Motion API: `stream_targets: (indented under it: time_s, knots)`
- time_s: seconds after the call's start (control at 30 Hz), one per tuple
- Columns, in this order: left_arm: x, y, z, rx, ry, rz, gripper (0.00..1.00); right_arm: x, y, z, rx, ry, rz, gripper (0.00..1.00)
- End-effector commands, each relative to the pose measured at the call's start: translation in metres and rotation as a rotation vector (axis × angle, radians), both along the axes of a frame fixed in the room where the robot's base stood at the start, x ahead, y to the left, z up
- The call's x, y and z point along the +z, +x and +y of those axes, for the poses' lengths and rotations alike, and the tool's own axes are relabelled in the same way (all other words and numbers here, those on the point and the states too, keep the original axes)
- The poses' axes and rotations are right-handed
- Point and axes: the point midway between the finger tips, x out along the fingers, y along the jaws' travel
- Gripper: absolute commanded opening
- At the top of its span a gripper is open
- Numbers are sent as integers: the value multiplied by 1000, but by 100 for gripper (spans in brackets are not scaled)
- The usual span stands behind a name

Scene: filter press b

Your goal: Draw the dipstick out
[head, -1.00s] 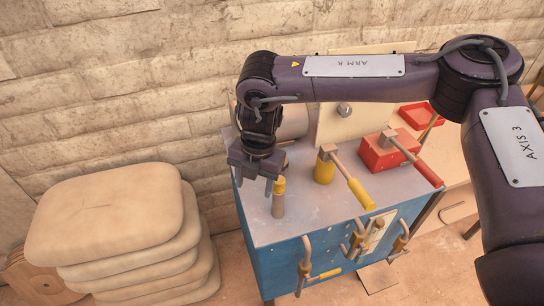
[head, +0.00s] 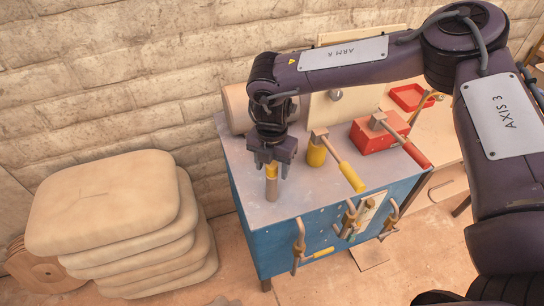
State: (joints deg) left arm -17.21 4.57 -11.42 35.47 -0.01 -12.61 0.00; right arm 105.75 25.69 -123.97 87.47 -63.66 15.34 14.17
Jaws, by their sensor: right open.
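The dipstick (head: 271,189) appears to be the short upright piece with a tan lower part and a yellow top, near the front left of the blue cabinet's grey top. My right gripper (head: 272,168) points down over it, open, with its fingers on either side of the yellow top. The jaws hide the upper end of the piece, and I cannot tell whether they touch it. My left gripper is not in view.
The grey top (head: 300,199) also carries a yellow-handled lever (head: 340,165) and a red block (head: 372,137) with a red-handled lever. Valve handles project from the blue front (head: 280,245). Stacked beige sacks (head: 105,205) stand left. A red tray (head: 411,97) lies behind right.

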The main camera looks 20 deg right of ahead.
Motion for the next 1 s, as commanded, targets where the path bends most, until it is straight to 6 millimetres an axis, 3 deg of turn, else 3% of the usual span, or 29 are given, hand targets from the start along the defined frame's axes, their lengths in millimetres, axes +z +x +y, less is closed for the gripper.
stream_targets:
  time_s: [0.2, 0.57, 1.0]
  knots:
    - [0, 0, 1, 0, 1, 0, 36, -1, 0, 0, 0, 0, 0, 54]
    - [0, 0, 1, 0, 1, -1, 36, 0, 0, 0, 0, 0, -1, 6]
    - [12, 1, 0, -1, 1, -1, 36, 14, 0, 0, 0, 1, -1, 5]
